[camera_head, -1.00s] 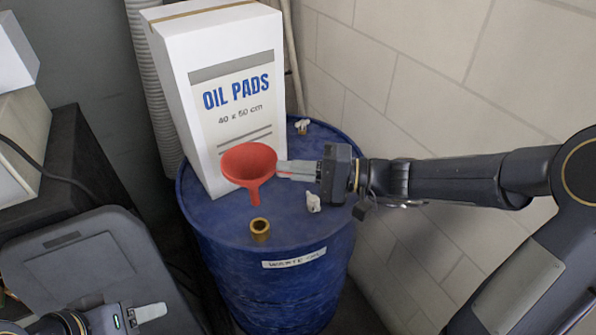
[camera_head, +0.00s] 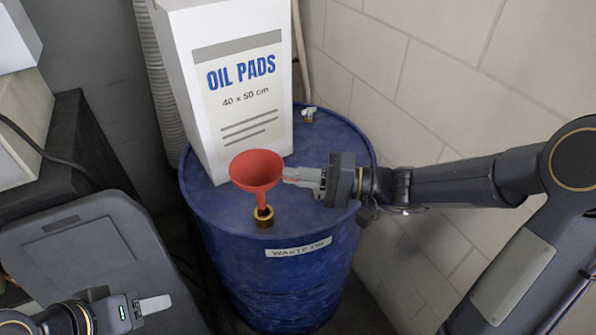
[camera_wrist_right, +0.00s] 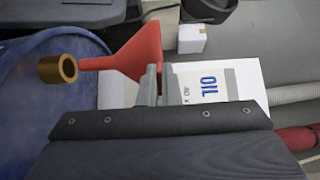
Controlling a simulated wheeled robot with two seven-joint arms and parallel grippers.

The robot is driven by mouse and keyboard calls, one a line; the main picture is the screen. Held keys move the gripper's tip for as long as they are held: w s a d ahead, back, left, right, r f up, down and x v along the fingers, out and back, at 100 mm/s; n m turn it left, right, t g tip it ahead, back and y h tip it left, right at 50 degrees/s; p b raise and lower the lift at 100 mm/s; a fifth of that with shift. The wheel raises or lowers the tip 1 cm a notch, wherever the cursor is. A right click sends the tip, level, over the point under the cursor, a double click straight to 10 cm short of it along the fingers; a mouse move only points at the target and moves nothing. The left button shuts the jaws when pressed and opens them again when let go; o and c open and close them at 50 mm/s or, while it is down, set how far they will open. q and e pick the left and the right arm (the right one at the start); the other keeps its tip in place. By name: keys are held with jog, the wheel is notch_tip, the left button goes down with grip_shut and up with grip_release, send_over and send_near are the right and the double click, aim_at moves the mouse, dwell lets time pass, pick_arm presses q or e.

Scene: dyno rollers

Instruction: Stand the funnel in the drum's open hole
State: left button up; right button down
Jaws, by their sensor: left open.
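The red funnel (camera_head: 257,171) is upright, cup up and spout down, over the blue drum (camera_head: 230,215). My right gripper (camera_head: 300,177) is shut on the funnel's rim from the right; its fingers also show against the funnel in the right wrist view (camera_wrist_right: 152,85). The brass-collared open hole (camera_head: 264,217) is directly below the spout, whose tip overlaps the collar in the head view. In the right wrist view the tip is at the mouth of the brass collar (camera_wrist_right: 57,69); I cannot tell whether it is inside. My left gripper (camera_head: 150,306) is open and empty at lower left.
A tall white oil pads box (camera_head: 240,120) stands on the drum behind the funnel. A small white-and-brass fitting (camera_head: 309,114) is at the drum's far edge. A block wall (camera_head: 430,90) is at right. A dark grey lidded container (camera_head: 80,245) is at left.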

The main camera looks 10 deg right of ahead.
notch_tip(320, 180, down, 5)
jog(key=b, duration=0.5)
dwell(0.4)
jog(key=c, duration=1.6)
grip_release()
jog(key=shift+o, duration=0.2)
